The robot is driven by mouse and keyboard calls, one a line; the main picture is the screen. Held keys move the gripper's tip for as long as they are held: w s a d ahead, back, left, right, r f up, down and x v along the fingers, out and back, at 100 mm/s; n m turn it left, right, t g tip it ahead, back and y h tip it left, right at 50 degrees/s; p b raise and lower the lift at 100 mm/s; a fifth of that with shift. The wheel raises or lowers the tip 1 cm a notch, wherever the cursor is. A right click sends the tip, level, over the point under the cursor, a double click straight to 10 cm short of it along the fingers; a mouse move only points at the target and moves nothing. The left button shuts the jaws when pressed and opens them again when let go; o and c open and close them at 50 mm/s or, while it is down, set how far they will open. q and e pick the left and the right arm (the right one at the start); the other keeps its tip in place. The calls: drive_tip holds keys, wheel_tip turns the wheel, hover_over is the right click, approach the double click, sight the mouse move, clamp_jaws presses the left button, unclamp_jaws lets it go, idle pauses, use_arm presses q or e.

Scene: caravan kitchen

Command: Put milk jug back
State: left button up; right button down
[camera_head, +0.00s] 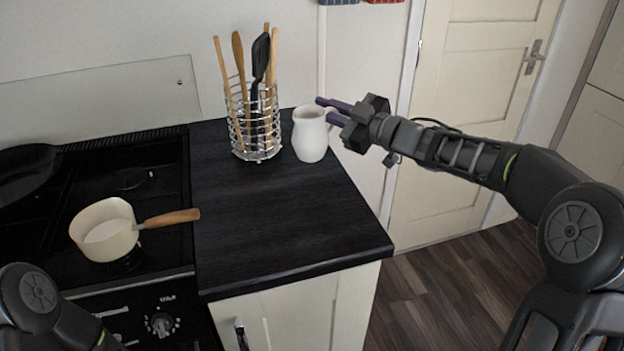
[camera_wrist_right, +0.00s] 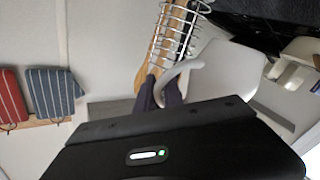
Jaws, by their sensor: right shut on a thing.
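The white milk jug (camera_head: 311,136) stands upright at the back right of the dark worktop, just right of the utensil rack. My right gripper (camera_head: 328,111) reaches in from the right at the jug's upper right side. In the right wrist view the gripper's fingers (camera_wrist_right: 160,92) are closed at the handle of the jug (camera_wrist_right: 226,70). The head view does not show clearly whether the jug's base touches the worktop. My left gripper is out of view; only part of my left arm shows at the lower left.
A wire rack (camera_head: 254,122) with wooden and black utensils stands close to the jug's left. A cream saucepan (camera_head: 104,232) with a wooden handle sits on the black hob (camera_head: 160,180). The front of the worktop (camera_head: 280,225) is clear. A cream door (camera_head: 478,110) stands behind.

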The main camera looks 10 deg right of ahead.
drive_tip(key=shift+f+b, duration=0.35)
drive_tip(key=shift+f, duration=1.95)
drive_tip(key=shift+f+b, duration=0.3)
drive_tip(key=shift+f, duration=2.15)
drive_tip(key=shift+f, duration=0.15)
drive_tip(key=c, duration=1.5)
unclamp_jaws()
drive_tip(key=shift+s+d, duration=0.15)
drive_tip(key=shift+s, duration=0.05)
drive_tip(key=v, duration=1.1)
drive_tip(key=shift+s+d+b, duration=0.2)
drive_tip(key=shift+s+b, duration=0.05)
drive_tip(key=shift+b, duration=0.05)
